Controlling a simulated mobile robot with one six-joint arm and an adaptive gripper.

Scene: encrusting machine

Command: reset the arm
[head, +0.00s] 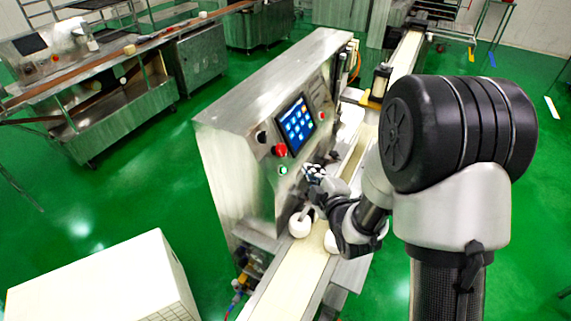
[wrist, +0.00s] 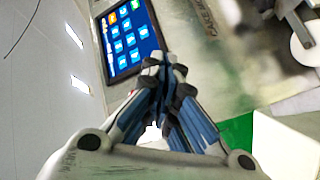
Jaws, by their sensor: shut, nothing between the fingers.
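My arm reaches in from the right in the head view. My gripper (head: 314,173) is in front of the machine's control panel, below and right of its screen. In the wrist view my gripper (wrist: 164,72) has its fingertips together with nothing between them. The encrusting machine (head: 240,130) is a metal box with a lit blue touchscreen (head: 297,124). The screen also shows in the wrist view (wrist: 130,38), just above left of the fingertips. I cannot tell whether the fingertips touch the panel.
A red button (head: 280,150) and a green button (head: 283,170) are on the panel. A conveyor belt (head: 290,285) runs beneath my gripper, with a white round piece (head: 299,226) on it. A white box (head: 105,285) stands at lower left. Green floor is open at left.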

